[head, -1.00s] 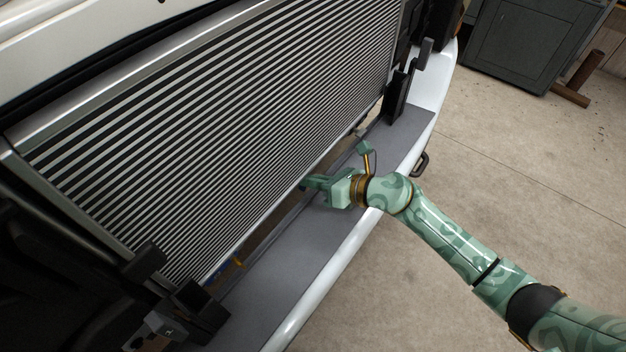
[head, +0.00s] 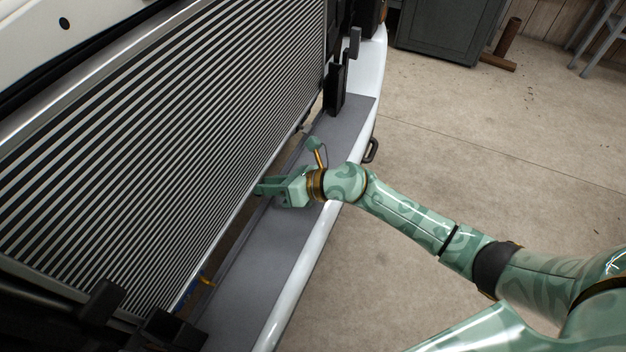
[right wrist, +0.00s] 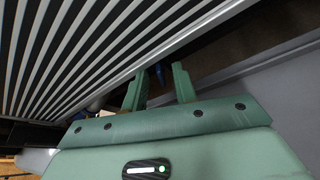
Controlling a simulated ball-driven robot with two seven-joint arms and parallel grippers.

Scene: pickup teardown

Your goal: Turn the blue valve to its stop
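My right gripper (head: 259,187) reaches in under the lower edge of the radiator, above the inner edge of the grey bumper shelf. In the right wrist view its two fingers (right wrist: 159,74) are apart, with nothing seen held between them. A small blue part (right wrist: 160,75), possibly the blue valve, shows in the dark gap beyond the fingertips; its shape and angle are unclear. In the head view a small blue patch (head: 185,297) lies low in the gap below the radiator, well nearer the bottom than my right gripper; I cannot tell whether it is the same part. My left gripper is out of view.
The striped radiator (head: 170,130) stands close beside my right gripper. The grey shelf (head: 255,270) and white bumper edge (head: 300,265) run below it. Black brackets (head: 334,90) stand at the shelf's far end. A yellow part (head: 207,281) sits in the gap. Open floor lies right.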

